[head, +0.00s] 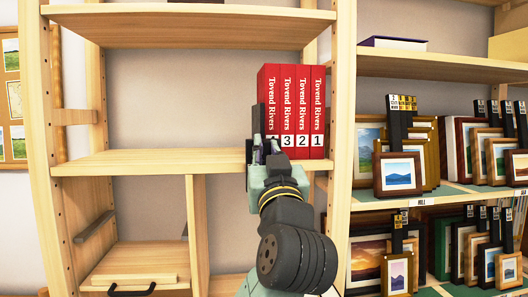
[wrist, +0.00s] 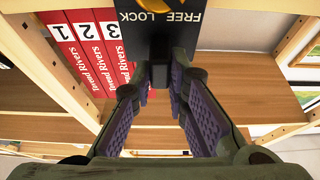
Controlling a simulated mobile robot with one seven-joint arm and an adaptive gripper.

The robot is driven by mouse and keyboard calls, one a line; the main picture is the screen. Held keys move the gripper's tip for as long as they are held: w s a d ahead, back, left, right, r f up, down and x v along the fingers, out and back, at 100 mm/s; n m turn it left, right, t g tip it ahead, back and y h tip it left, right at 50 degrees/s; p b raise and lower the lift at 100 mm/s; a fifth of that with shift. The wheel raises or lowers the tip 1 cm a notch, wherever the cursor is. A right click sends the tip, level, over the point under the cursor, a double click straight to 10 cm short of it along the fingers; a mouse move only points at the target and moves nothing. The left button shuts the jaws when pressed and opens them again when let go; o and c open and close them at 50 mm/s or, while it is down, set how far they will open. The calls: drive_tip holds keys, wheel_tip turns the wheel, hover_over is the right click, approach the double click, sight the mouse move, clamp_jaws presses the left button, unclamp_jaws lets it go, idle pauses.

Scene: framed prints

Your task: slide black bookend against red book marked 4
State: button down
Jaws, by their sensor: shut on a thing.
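The red book marked 4 (head: 270,88) is the leftmost of a row of upright red books on the middle shelf. The black bookend (head: 259,117) stands at the left end of the row, overlapping the book's lower left in the head view. In the wrist view the bookend (wrist: 158,42) shows a FREE LOCK label. My gripper (head: 266,152) is shut on the bookend's lower front part, and its fingers (wrist: 160,88) also show in the wrist view. I cannot tell whether bookend and book touch.
Red books marked 3 (head: 286,88), 2 (head: 302,88) and 1 (head: 318,88) stand to the right, close to the shelf's upright (head: 343,110). The shelf board (head: 150,162) is clear left of the bookend. Framed prints (head: 397,173) fill the neighbouring rack.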

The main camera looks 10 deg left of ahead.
drive_tip(key=c, duration=1.6)
unclamp_jaws()
drive_tip(key=shift+o, duration=0.2)
drive_tip(key=v, duration=0.7)
drive_tip(key=shift+s, duration=0.2)
drive_tip(key=shift+f, duration=0.15)
